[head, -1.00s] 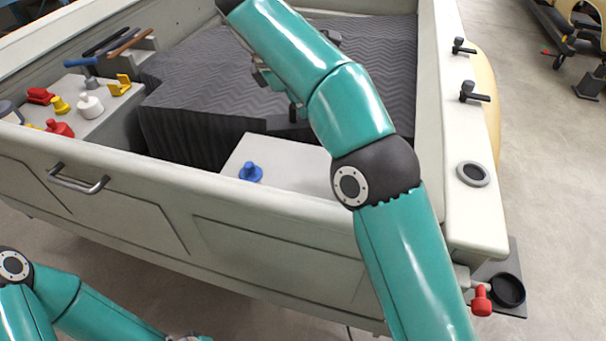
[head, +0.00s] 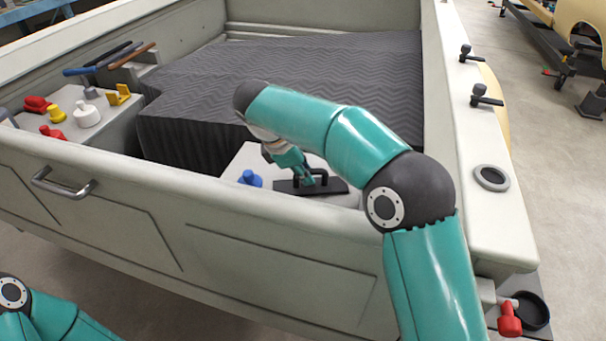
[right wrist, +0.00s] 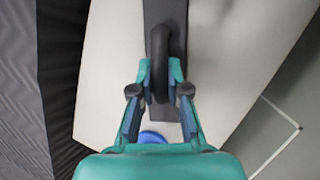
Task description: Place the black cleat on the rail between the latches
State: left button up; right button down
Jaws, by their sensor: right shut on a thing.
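The black cleat (head: 337,187), a dark flat bar with an arched handle, shows over the white box top (head: 240,160), right of the blue knob (head: 250,179). My right gripper (head: 308,181) is shut on its handle; whether the bar touches the box top I cannot tell. In the right wrist view the handle (right wrist: 176,45) lies between the fingertips (right wrist: 160,75) of my right gripper. The pale rail (head: 463,135) runs along the right side, with two black latches, far (head: 467,53) and near (head: 484,97). My left gripper is out of view.
A grey ring (head: 492,178) sits on the rail nearer me. A dark ridged cover (head: 300,65) fills the bed. Several coloured knobs, including a white one (head: 87,115), stand at left. The front wall (head: 180,190) has a handle (head: 62,184). The rail between the latches is clear.

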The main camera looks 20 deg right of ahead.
jog(key=c, duration=1.2)
grip_release()
jog(key=shift+f, duration=0.1)
jog(key=shift+o, duration=0.2)
